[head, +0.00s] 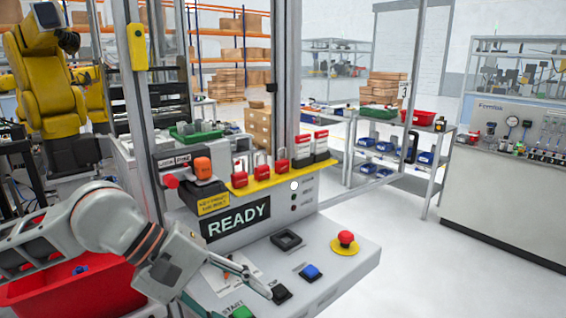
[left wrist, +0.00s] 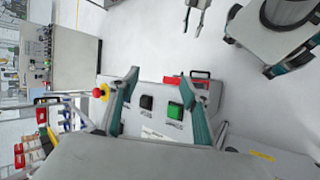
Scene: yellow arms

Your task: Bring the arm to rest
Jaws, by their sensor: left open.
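My left arm reaches in from the left in the head view, its gripper (head: 243,300) low over the front of the grey control panel (head: 345,272). The left wrist view shows its two teal fingers (left wrist: 160,76) spread wide with nothing between them. Beyond them are a black button (left wrist: 146,102) and a green button (left wrist: 174,110). I cannot tell whether a fingertip touches the panel. What looks like my right gripper (left wrist: 192,33) hangs at the top of the left wrist view, its two prongs apart and empty.
The panel carries a READY display (head: 236,222), a blue button (head: 311,272) and a red emergency stop (head: 345,240). Red padlocks (head: 262,172) stand on a yellow ledge behind. A red bin (head: 75,290) lies under my left arm. Open floor (head: 410,265) lies right of the panel.

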